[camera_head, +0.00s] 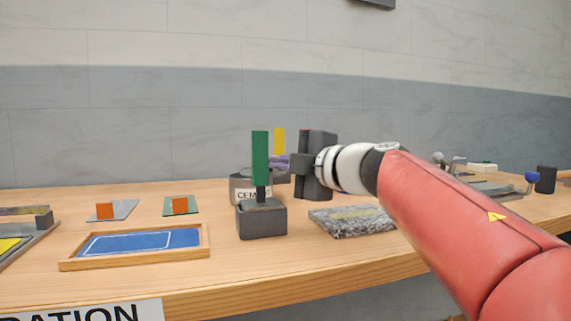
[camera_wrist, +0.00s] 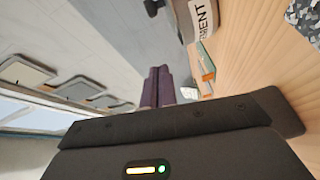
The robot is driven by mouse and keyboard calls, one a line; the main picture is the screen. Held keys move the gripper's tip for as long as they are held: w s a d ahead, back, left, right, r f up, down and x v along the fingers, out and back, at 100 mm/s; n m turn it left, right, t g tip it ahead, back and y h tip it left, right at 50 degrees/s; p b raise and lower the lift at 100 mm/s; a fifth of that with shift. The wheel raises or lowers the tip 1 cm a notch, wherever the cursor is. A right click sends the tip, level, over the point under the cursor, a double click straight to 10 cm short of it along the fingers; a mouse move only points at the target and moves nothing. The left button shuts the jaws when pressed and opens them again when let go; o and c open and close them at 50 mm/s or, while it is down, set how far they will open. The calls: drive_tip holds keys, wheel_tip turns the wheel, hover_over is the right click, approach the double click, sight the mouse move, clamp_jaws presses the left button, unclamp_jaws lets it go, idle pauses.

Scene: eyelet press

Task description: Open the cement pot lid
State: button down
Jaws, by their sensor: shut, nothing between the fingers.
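The grey cement pot (camera_head: 242,188) stands on the table behind a green-handled tool, which hides part of it. Its white label shows in the wrist view (camera_wrist: 207,18) at the top edge, where the pot is cut off. I cannot tell from these views whether the lid is on or raised. My gripper (camera_head: 276,163) has purple fingers that point left, at about the height of the pot's top. In the wrist view the fingers (camera_wrist: 158,75) are together with nothing between them. They look apart from the pot's labelled side; contact with the lid cannot be made out.
The green-handled tool (camera_head: 260,158) stands upright in a dark block (camera_head: 262,220) in front of the pot. A yellow upright piece (camera_head: 279,141) is behind the fingers. A speckled slab (camera_head: 350,221) lies below my arm, and a blue tray (camera_head: 140,243) lies front left.

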drive_tip(key=w, duration=0.2)
drive_tip(key=w+a, duration=0.1)
drive_tip(key=w, duration=0.2)
drive_tip(key=w+a+f, duration=0.1)
drive_tip(key=w, duration=0.1)
drive_tip(key=shift+w+a+b, duration=0.2)
drive_tip(key=shift+w+b, duration=0.1)
drive_tip(key=shift+w, duration=0.1)
drive_tip(key=shift+w+d, duration=0.1)
drive_tip(key=shift+w, duration=0.05)
drive_tip(key=shift+w+d, duration=0.1)
drive_tip(key=shift+d, duration=0.05)
drive_tip(key=shift+w+d+n+g+y+p, duration=0.1)
drive_tip(key=shift+d+n+g+y+p, duration=0.1)
drive_tip(key=shift+n+g+y+p, duration=0.3)
